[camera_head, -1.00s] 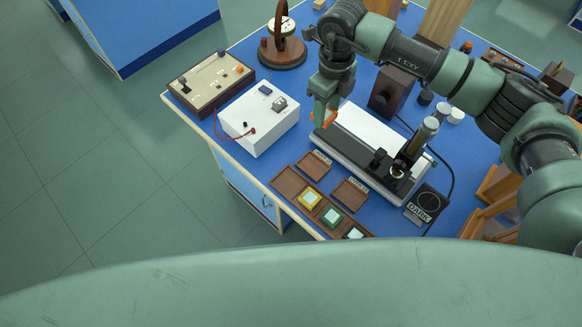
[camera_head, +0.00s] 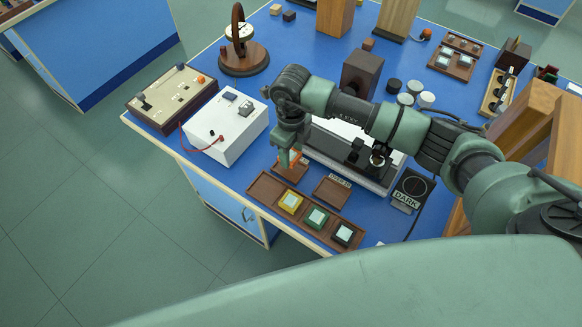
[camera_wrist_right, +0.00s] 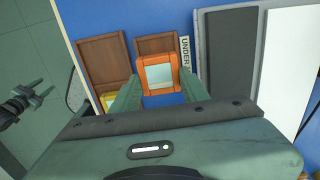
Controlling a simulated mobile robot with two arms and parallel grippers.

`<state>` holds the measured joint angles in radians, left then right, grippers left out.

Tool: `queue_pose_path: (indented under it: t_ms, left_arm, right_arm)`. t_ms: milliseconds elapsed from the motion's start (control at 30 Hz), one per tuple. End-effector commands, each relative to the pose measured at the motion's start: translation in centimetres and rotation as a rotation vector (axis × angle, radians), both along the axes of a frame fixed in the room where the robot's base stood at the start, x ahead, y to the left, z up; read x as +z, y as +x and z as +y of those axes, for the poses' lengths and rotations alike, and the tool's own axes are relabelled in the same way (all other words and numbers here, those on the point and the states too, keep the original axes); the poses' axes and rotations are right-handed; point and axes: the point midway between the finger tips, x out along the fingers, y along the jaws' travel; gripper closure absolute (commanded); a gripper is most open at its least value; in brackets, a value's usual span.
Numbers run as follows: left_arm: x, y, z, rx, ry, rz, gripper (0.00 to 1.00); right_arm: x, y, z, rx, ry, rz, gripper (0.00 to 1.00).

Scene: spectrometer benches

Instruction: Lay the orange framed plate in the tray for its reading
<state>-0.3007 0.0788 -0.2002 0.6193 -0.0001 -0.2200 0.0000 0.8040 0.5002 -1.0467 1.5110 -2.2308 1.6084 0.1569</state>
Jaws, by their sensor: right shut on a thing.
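My right gripper (camera_head: 285,160) is shut on the orange framed plate (camera_wrist_right: 145,66), which has a pale window. In the right wrist view the plate sits between the fingertips, in front of a small brown tray (camera_wrist_right: 158,44) with a label starting "UNDER" at its right. In the head view the gripper is over that tray (camera_head: 290,172) and hides most of the plate. Whether the plate touches the tray, I cannot tell. A second small tray (camera_head: 331,192), labelled "OVER", lies to the right.
A long brown rack (camera_head: 262,188) holds yellow (camera_head: 290,202), green (camera_head: 316,217) and black (camera_head: 343,233) framed plates along the front edge. A white box (camera_head: 228,127) stands left, the instrument (camera_head: 340,160) behind, and a "DARK" card (camera_head: 410,188) right.

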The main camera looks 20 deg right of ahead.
Motion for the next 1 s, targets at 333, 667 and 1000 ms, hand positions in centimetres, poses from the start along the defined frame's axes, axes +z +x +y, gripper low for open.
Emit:
queue_pose_path:
  t_ms: [333,667,1000]
  left_arm:
    - [-2.8,-0.2,0.0,0.000,0.001,0.003,0.55]
    - [-3.1,0.0,0.0,0.000,0.000,0.000,0.55]
    - [-4.2,0.2,0.0,0.000,0.000,-0.003,0.55]
  right_arm:
    - [-4.0,0.0,0.1,0.001,0.002,0.000,0.95]
    - [-4.8,0.0,0.0,0.001,0.001,-0.001,0.95]
    - [-6.0,0.0,0.0,0.001,0.001,-0.001,0.95]
